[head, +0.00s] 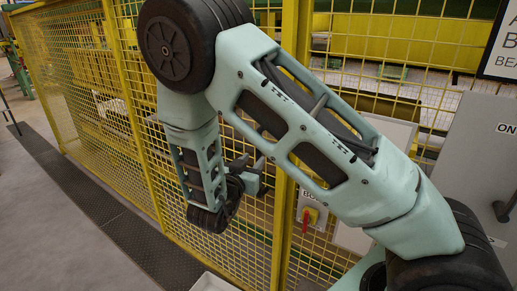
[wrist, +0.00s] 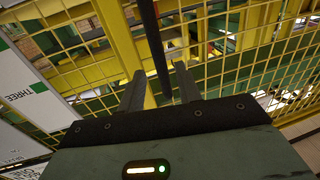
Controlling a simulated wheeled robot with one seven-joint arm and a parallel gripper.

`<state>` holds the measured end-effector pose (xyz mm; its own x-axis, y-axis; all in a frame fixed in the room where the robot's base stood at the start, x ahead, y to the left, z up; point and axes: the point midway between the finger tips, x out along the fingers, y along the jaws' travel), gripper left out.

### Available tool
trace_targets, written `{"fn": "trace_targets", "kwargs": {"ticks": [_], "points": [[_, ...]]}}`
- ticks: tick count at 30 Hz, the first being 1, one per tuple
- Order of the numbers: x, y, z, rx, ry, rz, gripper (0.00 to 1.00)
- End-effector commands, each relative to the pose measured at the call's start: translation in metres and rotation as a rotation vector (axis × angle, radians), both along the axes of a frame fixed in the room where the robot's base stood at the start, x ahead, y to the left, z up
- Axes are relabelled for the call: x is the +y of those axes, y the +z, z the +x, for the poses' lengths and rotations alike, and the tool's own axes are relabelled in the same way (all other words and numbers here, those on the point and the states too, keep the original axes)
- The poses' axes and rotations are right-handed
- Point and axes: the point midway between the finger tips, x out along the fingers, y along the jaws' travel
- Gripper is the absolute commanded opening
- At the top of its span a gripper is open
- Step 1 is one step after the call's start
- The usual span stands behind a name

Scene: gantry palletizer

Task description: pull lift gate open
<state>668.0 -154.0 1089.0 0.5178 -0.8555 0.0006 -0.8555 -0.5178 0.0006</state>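Yellow wire-mesh fencing with yellow posts (head: 131,100) spans the head view; I cannot tell which part of it is the lift gate. In the wrist view, the yellow mesh (wrist: 245,72) lies ahead of my gripper (wrist: 160,88). The two grey fingers are apart. A dark upright bar (wrist: 153,40) runs down from the top edge to between the fingers. I cannot tell whether it touches either finger or how it is fixed. No finger is seen closed on it. In the head view my arm hangs down close to the fence, and the fingers are hard to make out.
A small box with a red handle (head: 306,221) is on the fence right of my wrist. A grey cabinet (head: 478,145) stands at the right. A white panel marked THREE (wrist: 32,92) is at the wrist view's left. The floor (head: 60,225) at lower left is clear.

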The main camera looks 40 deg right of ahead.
Motion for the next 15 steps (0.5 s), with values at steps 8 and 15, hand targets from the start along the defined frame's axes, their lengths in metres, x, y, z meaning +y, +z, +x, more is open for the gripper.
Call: {"fn": "trace_targets", "kwargs": {"ticks": [8,15], "points": [[-0.037,0.001,0.023,0.0,-0.001,0.0,0.34],[-0.047,0.0,0.029,0.0,0.0,0.001,0.34]]}}
